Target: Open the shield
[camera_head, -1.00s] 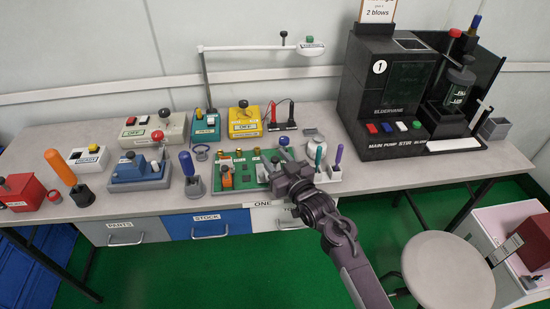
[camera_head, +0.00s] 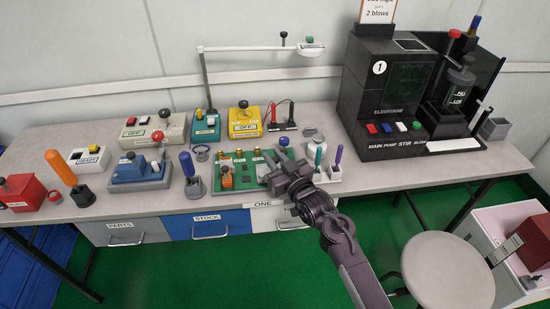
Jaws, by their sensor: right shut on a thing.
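A green circuit board (camera_head: 240,181) lies on a pale base near the front edge of the bench, with brass-coloured parts and an orange part on it. My right gripper (camera_head: 275,163) reaches over the board's right side, its fingers low over the board. It is shut on a small grey part there, which looks like the shield; the fingers and wrist hide most of it, and I cannot tell how far it is raised. My left gripper is not in view.
A white holder (camera_head: 334,174) with purple and teal pens stands right of my gripper. A white jar (camera_head: 314,139) stands behind it. Several testers stand on the left, with a blue one (camera_head: 140,172) near the board. A black machine (camera_head: 390,95) fills the back right.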

